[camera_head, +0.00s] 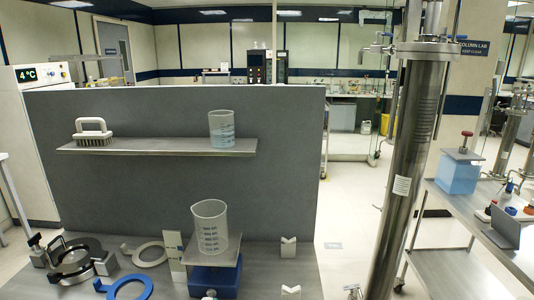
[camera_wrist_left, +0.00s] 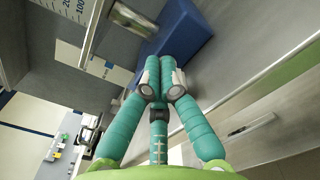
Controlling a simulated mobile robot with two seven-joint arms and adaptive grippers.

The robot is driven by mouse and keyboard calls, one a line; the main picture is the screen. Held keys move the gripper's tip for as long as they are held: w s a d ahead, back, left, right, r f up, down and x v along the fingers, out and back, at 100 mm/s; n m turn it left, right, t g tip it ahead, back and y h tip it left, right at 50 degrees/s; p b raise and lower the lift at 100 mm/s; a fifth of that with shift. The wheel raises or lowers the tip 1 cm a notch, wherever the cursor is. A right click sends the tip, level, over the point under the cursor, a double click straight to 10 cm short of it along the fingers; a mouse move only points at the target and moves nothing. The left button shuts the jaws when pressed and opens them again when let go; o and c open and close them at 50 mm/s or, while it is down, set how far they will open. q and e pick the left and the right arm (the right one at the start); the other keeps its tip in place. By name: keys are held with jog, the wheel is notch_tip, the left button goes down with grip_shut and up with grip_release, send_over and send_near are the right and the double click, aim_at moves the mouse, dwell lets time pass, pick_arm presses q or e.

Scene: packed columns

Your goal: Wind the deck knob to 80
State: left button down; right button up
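In the head view a blue-based stand (camera_head: 214,281) with a flat metal deck (camera_head: 228,259) stands on the bench. A graduated clear beaker (camera_head: 209,228) stands upright on the deck. A small pale knob (camera_head: 211,293) shows low on the stand's front, at the frame's bottom edge. A white card (camera_head: 175,247) stands just left of the stand; its markings are unreadable. In the left wrist view my teal left gripper (camera_wrist_left: 163,80) has its fingertips drawn together before the blue base (camera_wrist_left: 190,38). I see nothing held, though the space behind the tips is hidden. My right gripper is in neither view.
A shelf (camera_head: 155,147) holds a brush (camera_head: 93,132) and another beaker (camera_head: 222,128). Rings (camera_head: 125,288) and a dark-rimmed clamp (camera_head: 74,258) lie left of the stand; white blocks (camera_head: 288,247) stand right. A tall steel column (camera_head: 410,160) rises at right.

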pick_arm(q)
jog(key=shift+d+f, duration=0.1)
jog(key=shift+f, duration=0.05)
jog(key=shift+s+p, duration=0.3)
jog(key=shift+s, duration=0.2)
jog(key=s, duration=0.3)
jog(key=s+p, duration=0.1)
jog(key=shift+s+r, duration=0.3)
jog(key=shift+s, duration=0.1)
jog(key=shift+a, duration=0.2)
